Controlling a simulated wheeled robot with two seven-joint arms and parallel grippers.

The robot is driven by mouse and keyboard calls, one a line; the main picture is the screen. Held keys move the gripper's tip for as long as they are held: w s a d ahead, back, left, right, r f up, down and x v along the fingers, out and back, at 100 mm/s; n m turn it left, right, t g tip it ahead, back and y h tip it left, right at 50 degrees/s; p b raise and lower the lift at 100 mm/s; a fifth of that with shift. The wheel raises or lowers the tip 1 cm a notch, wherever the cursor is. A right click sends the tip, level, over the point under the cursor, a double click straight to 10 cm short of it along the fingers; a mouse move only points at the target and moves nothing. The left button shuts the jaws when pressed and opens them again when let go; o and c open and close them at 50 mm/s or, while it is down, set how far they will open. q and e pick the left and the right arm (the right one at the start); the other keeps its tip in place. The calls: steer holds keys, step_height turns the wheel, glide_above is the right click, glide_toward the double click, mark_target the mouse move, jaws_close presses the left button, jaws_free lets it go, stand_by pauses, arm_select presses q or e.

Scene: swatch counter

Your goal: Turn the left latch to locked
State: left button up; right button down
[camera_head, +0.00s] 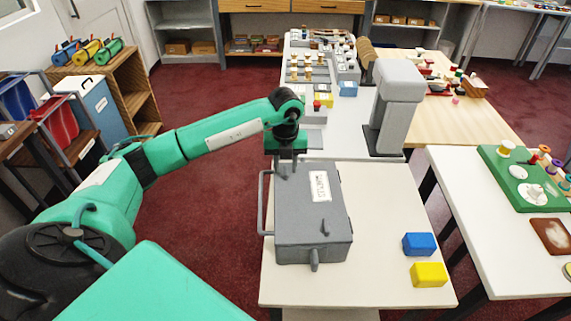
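A grey case (300,232) with a white label (320,186) lies shut on a white table, with a bar handle (262,203) along its left side. A small grey lever (314,261) hangs down at its near edge, and another small grey piece (324,228) stands on the lid near that edge. I cannot tell for sure which is the left latch. My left gripper (286,166) points down at the far-left corner of the case. Its fingers look dark and small, and I cannot tell whether they touch anything there. My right gripper is not in view.
A blue block (419,244) and a yellow block (428,274) lie right of the case on the white table (385,212). A tall grey device (392,108) stands behind the case to the right. A second table with a green board (500,182) is at the far right.

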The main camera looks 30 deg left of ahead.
arm_select(q)
steer(key=shift+f, duration=0.45)
steer(key=shift+c, duration=0.2)
jaws_close()
